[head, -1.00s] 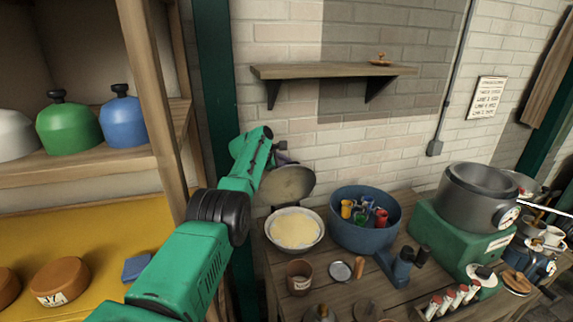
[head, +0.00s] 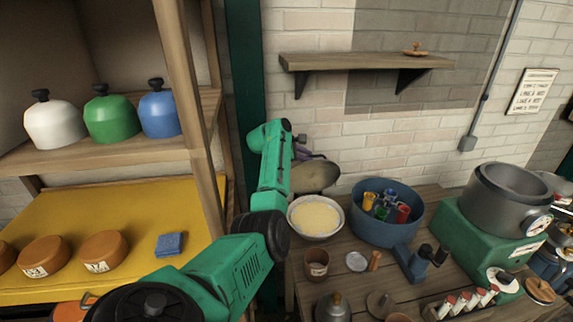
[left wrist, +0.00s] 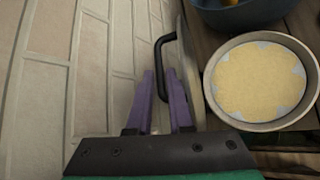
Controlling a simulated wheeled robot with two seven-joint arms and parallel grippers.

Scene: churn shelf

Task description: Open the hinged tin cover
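The white tin (head: 316,232) stands on the table with a pale yellow filling inside. It also shows in the left wrist view (left wrist: 225,112). Its round hinged cover (head: 316,178) stands raised at the back of the tin, near the wall, with its inner face toward the head camera. In the left wrist view the cover (left wrist: 188,75) is nearly edge-on, and its black bar handle (left wrist: 159,58) lies between the purple fingers of my left gripper (left wrist: 161,85). The fingers look closed on the handle. The head view mostly hides them behind the cover. My right gripper is not in view.
A blue tub (head: 385,232) of coloured items stands right of the tin. A brown cup (head: 316,266) and a small dish (head: 356,261) stand in front. A green scale base with a pot (head: 505,200) is farther right. The wooden shelf post (head: 190,100) is left of my arm.

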